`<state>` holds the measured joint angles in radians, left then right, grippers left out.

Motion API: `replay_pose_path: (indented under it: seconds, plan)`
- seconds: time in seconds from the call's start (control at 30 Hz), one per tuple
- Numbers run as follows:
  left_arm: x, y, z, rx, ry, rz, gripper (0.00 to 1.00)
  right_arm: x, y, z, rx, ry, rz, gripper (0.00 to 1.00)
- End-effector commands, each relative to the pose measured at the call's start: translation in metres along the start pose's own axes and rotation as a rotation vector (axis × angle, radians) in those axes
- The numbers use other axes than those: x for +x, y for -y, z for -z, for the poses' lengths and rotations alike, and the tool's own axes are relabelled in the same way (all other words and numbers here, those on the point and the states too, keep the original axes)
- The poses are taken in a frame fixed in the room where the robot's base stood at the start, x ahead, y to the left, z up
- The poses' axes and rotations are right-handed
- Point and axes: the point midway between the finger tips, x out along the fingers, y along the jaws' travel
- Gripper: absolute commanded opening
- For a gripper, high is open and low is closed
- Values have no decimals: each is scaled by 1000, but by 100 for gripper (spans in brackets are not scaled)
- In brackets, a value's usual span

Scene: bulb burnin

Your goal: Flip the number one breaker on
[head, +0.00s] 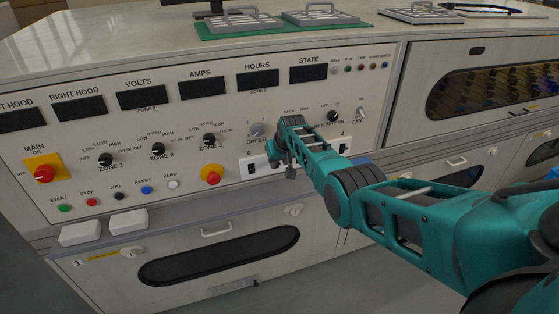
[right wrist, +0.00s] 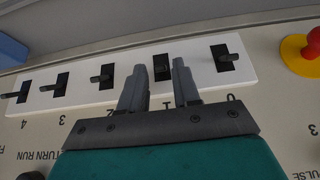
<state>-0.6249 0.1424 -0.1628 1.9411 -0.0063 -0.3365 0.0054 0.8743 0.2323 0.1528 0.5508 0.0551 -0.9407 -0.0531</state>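The white breaker plate (head: 243,172) sits low on the control panel, partly hidden by my right gripper (head: 279,160) in the head view. In the right wrist view the plate (right wrist: 208,72) carries a row of black toggles, with numbers seen upside down. The number one breaker (right wrist: 162,68) lies between the two fingers of my right gripper (right wrist: 159,66), which is open around it. I cannot tell whether a finger touches its lever. The zero breaker (right wrist: 226,57) is right of the fingers, and the number two breaker (right wrist: 105,76) is left of them. My left gripper is out of view.
A red emergency knob (head: 211,178) on yellow is left of the plate; it also shows in the right wrist view (right wrist: 312,45). The speed knob (head: 256,130) is above the plate.

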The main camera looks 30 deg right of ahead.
Motion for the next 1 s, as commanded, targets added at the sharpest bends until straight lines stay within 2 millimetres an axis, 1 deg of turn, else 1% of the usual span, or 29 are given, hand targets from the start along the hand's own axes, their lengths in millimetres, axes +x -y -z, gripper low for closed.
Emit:
replay_pose_path:
  seconds: [0.03,0.07,0.1,0.3,0.43,0.57,0.67,0.73,0.87,1.0]
  plan:
    - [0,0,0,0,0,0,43,0,0,0,0,-1,0,37]
    - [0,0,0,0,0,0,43,0,0,0,0,-1,0,40]
    - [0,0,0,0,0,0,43,0,0,0,0,-1,0,40]
    - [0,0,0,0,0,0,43,0,0,0,0,-2,0,40]
    - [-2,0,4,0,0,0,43,-5,0,1,0,-1,0,40]
    - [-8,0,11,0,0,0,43,-16,0,2,-1,-2,-1,40]
    - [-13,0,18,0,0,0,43,-28,0,2,-1,-2,-1,40]
    - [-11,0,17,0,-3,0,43,-32,0,0,-1,-3,0,40]
    - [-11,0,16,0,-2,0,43,-45,0,0,0,-4,0,40]
    - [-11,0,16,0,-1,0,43,-63,0,1,0,-5,0,40]
